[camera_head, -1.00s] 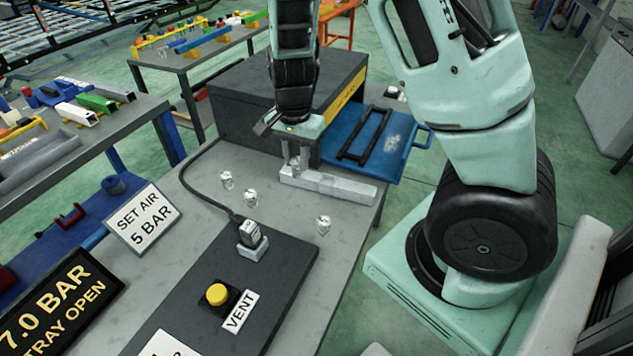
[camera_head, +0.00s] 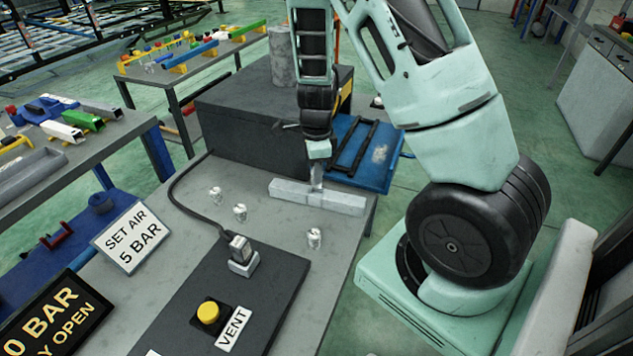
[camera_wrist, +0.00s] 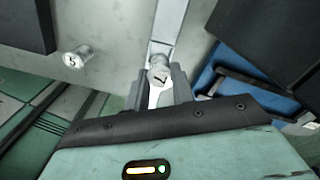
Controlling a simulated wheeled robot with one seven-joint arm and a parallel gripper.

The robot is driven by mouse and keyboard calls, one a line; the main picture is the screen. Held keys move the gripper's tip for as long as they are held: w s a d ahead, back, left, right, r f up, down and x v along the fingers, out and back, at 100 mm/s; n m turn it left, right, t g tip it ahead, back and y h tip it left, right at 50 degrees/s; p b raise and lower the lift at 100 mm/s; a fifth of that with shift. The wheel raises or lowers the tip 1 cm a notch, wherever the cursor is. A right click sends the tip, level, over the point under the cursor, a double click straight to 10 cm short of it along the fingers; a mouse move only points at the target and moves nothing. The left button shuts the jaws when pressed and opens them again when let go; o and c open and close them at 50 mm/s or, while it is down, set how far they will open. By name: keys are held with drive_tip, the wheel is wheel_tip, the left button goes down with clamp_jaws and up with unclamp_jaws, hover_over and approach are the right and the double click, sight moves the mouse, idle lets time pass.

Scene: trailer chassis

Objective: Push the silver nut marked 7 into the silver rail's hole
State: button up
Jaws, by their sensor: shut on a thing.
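My gripper (camera_head: 316,186) is at the silver rail (camera_head: 345,203), which lies on the grey bench, and points down at its middle part. In the wrist view my gripper (camera_wrist: 160,88) is shut on the silver nut marked 7 (camera_wrist: 160,75), held between the fingertips with its marked face toward the camera. The rail (camera_wrist: 170,20) runs up the wrist picture from behind the nut. The rail's hole is hidden, and I cannot tell whether the nut is touching the rail or inside it. In the head view the nut is too small to make out at the fingertips.
Loose silver nuts stand on the bench (camera_head: 214,193) (camera_head: 240,210) (camera_head: 314,238); one marked 5 (camera_wrist: 76,58) shows in the wrist view. A dark box (camera_head: 240,125) and blue tray (camera_head: 360,150) stand behind the rail. A dark panel with a yellow button (camera_head: 208,312) lies in front.

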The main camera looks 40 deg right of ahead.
drive_tip(key=shift+f, duration=1.8)
drive_tip(key=shift+f, duration=0.2)
drive_tip(key=o, duration=1)
drive_tip(key=shift+r, duration=0.15)
